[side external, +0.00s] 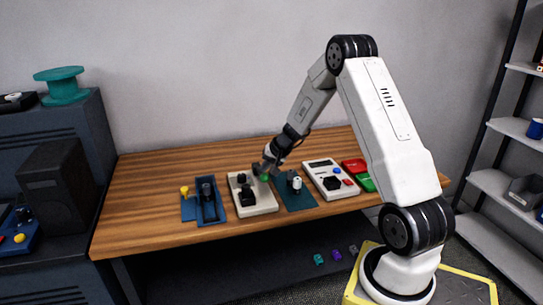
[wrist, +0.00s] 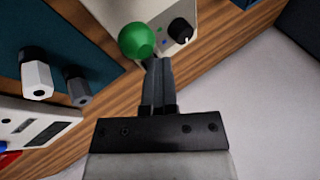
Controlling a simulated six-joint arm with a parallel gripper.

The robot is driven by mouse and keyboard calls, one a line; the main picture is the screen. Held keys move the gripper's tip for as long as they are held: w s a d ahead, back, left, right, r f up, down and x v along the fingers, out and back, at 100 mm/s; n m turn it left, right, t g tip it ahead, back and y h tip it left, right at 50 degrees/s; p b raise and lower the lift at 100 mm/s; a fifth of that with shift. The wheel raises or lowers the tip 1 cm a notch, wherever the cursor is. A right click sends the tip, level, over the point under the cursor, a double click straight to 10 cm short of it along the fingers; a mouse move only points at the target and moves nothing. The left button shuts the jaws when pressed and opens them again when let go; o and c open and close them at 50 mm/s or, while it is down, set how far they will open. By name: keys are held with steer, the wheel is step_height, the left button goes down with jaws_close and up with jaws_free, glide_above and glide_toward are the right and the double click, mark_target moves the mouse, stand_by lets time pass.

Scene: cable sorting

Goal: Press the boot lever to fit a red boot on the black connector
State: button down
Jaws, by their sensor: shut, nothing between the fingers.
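My gripper (side external: 267,168) is shut with nothing between its fingers. In the wrist view its fingertips (wrist: 155,62) point at a green ball knob (wrist: 137,40) and are close to or against it; I cannot tell whether they touch. The green ball also shows in the side view (side external: 264,178), at the right rear of a cream box (side external: 262,209). This ball looks like the lever's handle. The cream box carries a dark block (side external: 247,197) and, in the wrist view, a black dial (wrist: 181,30) with coloured dots. I cannot make out the black connector or a red boot for certain.
A teal mat (side external: 298,204) right of the cream box holds a white connector (wrist: 37,78) and a grey one (wrist: 78,92). Farther right are a white tester (side external: 322,168), a red tray (side external: 352,164) and a green tray. A blue fixture (side external: 211,219) stands left. The wooden table is clear behind.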

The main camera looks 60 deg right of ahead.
steer(key=shift+w+d+r, duration=0.1)
steer(key=shift+d+r, duration=0.05)
steer(key=shift+r, duration=0.4)
steer(key=shift+w+d+r, duration=0.1)
steer(key=shift+r, duration=0.45)
steer(key=shift+r, duration=0.15)
steer(key=shift+w+d+r, duration=0.15)
steer(key=shift+w+r, duration=0.05)
steer(key=shift+r, duration=0.55)
steer(key=shift+w+d+r, duration=0.15)
steer(key=shift+d+r, duration=0.05)
steer(key=shift+r, duration=0.55)
steer(key=shift+w+d+r, duration=0.15)
steer(key=shift+w+r, duration=0.05)
steer(key=shift+r, duration=0.55)
steer(key=s+a+n+g, duration=0.1)
steer(key=s+a+n, duration=0.3)
steer(key=a, duration=0.6)
steer(key=s+a+n+g, duration=0.1)
steer(key=s+a+n, duration=0.2)
steer(key=s+a, duration=0.5)
steer(key=s+a+f+n+g, duration=0.1)
steer(key=s+a+n, duration=0.3)
steer(key=a, duration=0.9)
steer(key=shift+s+a+n+g+h, duration=0.15)
steer(key=shift+s+n+g+h, duration=0.25)
steer(key=shift+s, duration=0.7)
